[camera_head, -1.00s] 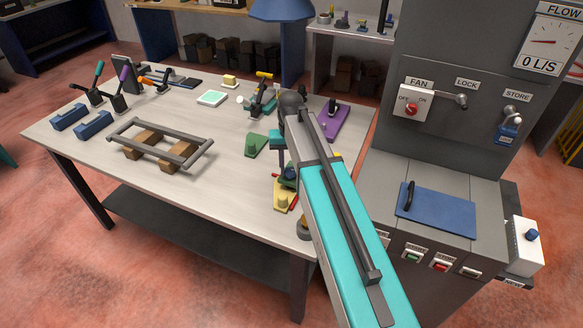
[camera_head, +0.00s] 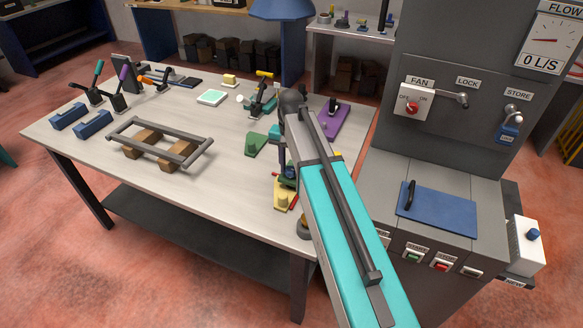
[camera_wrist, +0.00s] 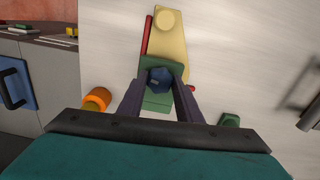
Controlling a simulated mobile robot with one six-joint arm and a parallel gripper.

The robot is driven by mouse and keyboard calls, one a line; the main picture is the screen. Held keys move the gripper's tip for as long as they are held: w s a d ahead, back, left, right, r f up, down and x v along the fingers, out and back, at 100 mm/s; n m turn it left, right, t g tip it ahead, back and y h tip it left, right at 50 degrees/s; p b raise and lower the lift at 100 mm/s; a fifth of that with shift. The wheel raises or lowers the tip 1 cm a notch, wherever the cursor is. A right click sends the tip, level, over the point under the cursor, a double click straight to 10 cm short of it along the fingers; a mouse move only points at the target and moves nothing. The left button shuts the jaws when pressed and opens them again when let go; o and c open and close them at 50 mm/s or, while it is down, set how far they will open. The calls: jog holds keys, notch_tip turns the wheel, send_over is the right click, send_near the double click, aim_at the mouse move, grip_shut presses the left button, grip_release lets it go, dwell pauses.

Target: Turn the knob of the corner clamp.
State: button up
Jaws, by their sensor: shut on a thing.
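The corner clamp shows in the wrist view as a yellow base (camera_wrist: 170,42) with a green block (camera_wrist: 156,102) and a dark blue knob (camera_wrist: 159,79) on top. A red rod (camera_wrist: 147,36) runs along its left side. My gripper (camera_wrist: 160,84) reaches down over the green block, its two dark fingers shut on the blue knob from both sides. In the head view the yellow base (camera_head: 283,197) lies near the right front corner of the table, and my arm hides much of the clamp and gripper.
An orange round part (camera_wrist: 97,99) lies left of the clamp, and a green piece (camera_wrist: 230,120) lies right of it. A green fixture (camera_head: 257,145) and a purple fixture (camera_head: 334,122) stand farther back. A grey cabinet with a blue lid (camera_head: 438,210) stands right of the table.

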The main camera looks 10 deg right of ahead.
jog(key=m, duration=0.6)
jog(key=shift+d+r+b, duration=0.1)
jog(key=shift+d+b, duration=0.05)
jog(key=shift+b, duration=0.15)
jog(key=shift+m, duration=0.3)
jog(key=o, duration=1)
jog(key=shift+o, duration=0.2)
notch_tip(320, 180, up, 14)
jog(key=b, duration=0.3)
jog(key=shift+b, duration=0.35)
